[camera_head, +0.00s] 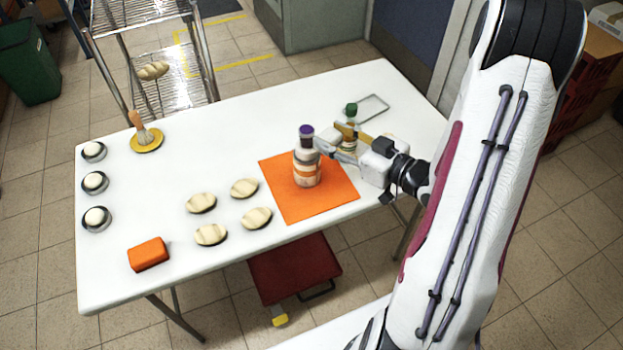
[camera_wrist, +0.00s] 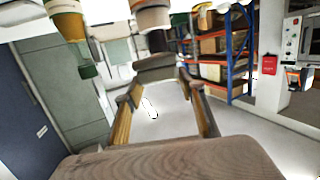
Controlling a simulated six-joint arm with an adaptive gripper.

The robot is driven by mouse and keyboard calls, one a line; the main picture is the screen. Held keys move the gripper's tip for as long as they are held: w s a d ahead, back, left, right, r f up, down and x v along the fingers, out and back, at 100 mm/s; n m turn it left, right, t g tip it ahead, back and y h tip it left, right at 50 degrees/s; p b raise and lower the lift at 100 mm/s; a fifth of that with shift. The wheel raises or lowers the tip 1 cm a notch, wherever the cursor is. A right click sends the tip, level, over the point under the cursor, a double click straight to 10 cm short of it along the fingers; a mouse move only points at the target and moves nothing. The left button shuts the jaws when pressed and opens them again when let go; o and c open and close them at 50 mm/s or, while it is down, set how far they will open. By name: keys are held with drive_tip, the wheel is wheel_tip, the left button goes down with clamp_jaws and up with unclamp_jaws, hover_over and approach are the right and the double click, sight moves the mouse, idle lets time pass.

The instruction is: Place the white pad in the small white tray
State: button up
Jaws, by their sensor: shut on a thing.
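My gripper (camera_head: 338,146) is low over the table, beside the bottles and at the back right corner of the orange mat (camera_head: 335,205). In the wrist view my gripper (camera_wrist: 165,103) has its fingers on both sides of a pale white thing (camera_wrist: 168,122), which looks like the white pad; it is shut on it. In the head view the pad is hard to make out behind the fingers and bottles. The small tray (camera_head: 383,112), a thin grey-rimmed rectangle with a white inside, lies beyond my gripper toward the table's back right. It looks empty.
A purple-capped jar (camera_head: 307,168) stands on the mat, close to my fingers. A green-capped bottle (camera_head: 350,110) stands between my gripper and the tray. The table's back middle is clear.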

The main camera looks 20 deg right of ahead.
drive_tip(key=shift+f, duration=0.1)
drive_tip(key=shift+f, duration=6.85)
drive_tip(key=shift+f, duration=2.05)
drive_tip(key=shift+f, duration=0.1)
drive_tip(key=o, duration=1.1)
